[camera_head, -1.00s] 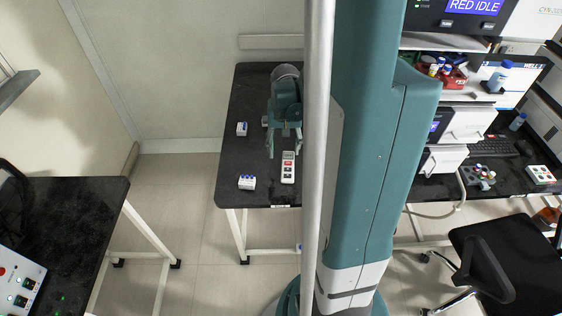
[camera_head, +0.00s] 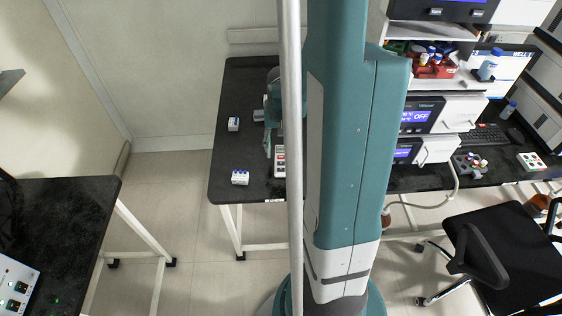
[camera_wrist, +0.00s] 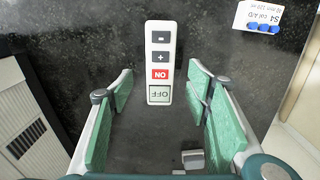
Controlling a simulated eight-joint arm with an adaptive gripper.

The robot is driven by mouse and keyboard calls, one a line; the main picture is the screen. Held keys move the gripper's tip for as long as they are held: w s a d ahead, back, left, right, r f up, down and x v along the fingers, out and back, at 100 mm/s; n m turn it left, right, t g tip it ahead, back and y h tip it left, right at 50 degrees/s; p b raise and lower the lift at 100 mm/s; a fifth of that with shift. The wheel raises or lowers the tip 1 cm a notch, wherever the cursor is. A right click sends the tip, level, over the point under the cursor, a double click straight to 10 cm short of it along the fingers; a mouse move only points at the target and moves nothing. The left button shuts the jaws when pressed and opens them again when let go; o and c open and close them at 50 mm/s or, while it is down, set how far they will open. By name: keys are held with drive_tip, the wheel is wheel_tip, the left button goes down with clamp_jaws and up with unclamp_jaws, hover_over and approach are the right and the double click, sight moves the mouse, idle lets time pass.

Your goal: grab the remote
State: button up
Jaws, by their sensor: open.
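In the head view the remote (camera_head: 280,161) lies near the table's front edge, partly hidden by a pole. In the head view my gripper (camera_head: 268,143) is beside the remote's far end; a gap in height cannot be judged.
On the black table (camera_head: 225,150), a white block with blue caps (camera_head: 240,177) stands left of the remote; it also shows in the wrist view (camera_wrist: 260,20). Another bench (camera_head: 60,215) is at left, a chair (camera_head: 475,245) at right.

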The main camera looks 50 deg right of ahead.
sight(281, 158)
drive_tip(key=shift+f, duration=0.3)
drive_tip(key=shift+w+d+f+b, duration=0.1)
drive_tip(key=shift+f+b, duration=0.35)
drive_tip(key=shift+f, duration=0.85)
drive_tip(key=shift+w+f+b, duration=0.1)
drive_tip(key=shift+f+b, duration=0.3)
drive_tip(key=shift+f, duration=0.9)
drive_tip(key=shift+s, duration=0.1)
drive_tip(key=c, duration=1)
